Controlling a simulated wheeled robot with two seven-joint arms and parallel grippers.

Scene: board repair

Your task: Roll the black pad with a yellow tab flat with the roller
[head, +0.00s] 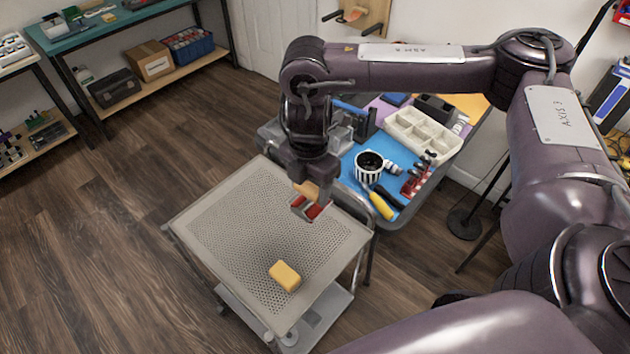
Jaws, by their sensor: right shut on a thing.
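My right gripper (309,207) hangs pointing down over the right part of a perforated grey cart top (215,215). It is shut on a small tool (307,189) with a tan, wood-coloured part. Red shows between the fingers. The rest of this tool is hidden by the gripper, so I cannot tell for sure that it is the roller. I cannot make out a black pad with a yellow tab. My left gripper is out of view.
A yellow block (285,276) lies near the cart top's front. Behind, a workbench holds a striped cup (369,166), a yellow-handled tool (382,206), a red rack (412,184) and a white compartment tray (423,137). The cart top's left part is clear.

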